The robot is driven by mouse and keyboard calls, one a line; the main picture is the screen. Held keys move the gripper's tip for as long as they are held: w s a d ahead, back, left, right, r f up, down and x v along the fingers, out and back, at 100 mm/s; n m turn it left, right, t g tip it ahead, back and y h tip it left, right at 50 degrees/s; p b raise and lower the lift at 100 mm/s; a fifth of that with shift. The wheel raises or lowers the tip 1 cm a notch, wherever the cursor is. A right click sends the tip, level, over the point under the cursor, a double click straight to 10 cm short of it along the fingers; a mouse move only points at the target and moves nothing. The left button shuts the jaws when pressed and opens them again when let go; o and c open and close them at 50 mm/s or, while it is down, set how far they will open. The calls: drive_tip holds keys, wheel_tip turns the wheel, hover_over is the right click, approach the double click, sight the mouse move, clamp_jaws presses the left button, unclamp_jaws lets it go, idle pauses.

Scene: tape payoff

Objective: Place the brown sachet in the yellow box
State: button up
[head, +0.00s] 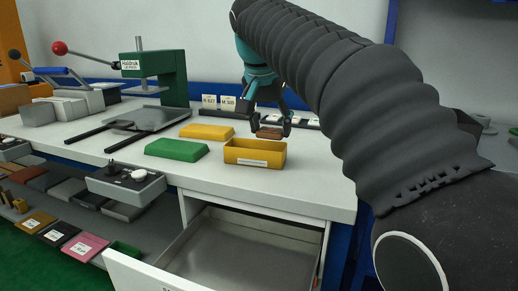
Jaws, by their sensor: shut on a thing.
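A yellow open box (256,158) with a white label on its front stands on the white bench. My gripper (270,128) points down just above the back right part of the box. It is shut on the brown sachet (268,133), which sits between the fingertips. The sachet is over the box opening, near the rim. I cannot tell whether its lower edge is below the rim. The inside floor of the box is mostly hidden.
A yellow lid (206,132) and a green lid (176,150) lie left of the box. A green press (158,75) stands further left. Below the bench front an open, empty drawer (240,250) sticks out. The bench right of the box is clear.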

sight(255, 148)
drive_tip(key=w+a+f, duration=0.2)
drive_tip(key=a, duration=0.1)
drive_tip(key=shift+w+a+f, duration=0.15)
drive_tip(key=shift+a+f, duration=0.05)
drive_tip(key=shift+f, duration=0.05)
drive_tip(key=shift+f+b, duration=0.5)
drive_tip(key=shift+f, duration=1.45)
drive_tip(key=shift+f, duration=0.2)
drive_tip(key=o, duration=1.2)
drive_tip(key=shift+r, duration=0.1)
drive_tip(key=p+v, duration=0.2)
drive_tip(key=v, duration=1)
drive_tip(key=shift+w+r+p, duration=0.1)
drive_tip(key=shift+r+p, duration=0.05)
drive_tip(key=shift+p, duration=0.15)
